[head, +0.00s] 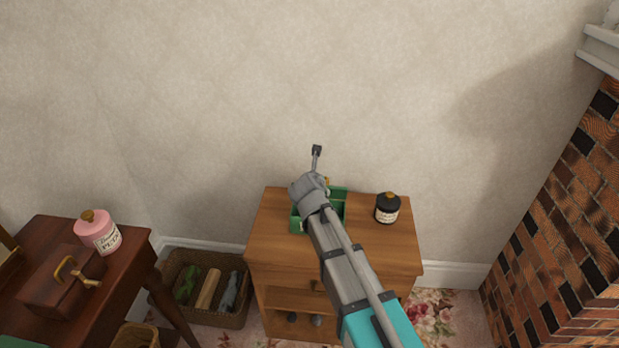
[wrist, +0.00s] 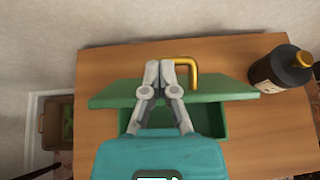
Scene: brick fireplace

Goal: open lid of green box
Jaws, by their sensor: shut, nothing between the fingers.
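The green box (wrist: 216,122) stands on the wooden cabinet top; it also shows in the head view (head: 336,211), partly covered by my arm. Its green lid (wrist: 215,90) appears raised at the wall side, and the open inside of the box shows in front of it. A gold bent handle (wrist: 192,75) is on the lid. My gripper (wrist: 161,70) is shut and empty, its fingertips just left of the handle and over the lid. I cannot tell whether they touch the lid. In the head view my arm hides the fingertips.
A black jar (head: 387,208) stands right of the box on the cabinet (head: 275,235). The wall is close behind. At left are a dark table with a pink jar (head: 98,232) and a brown box (head: 62,282). A brick fireplace (head: 560,230) is at right.

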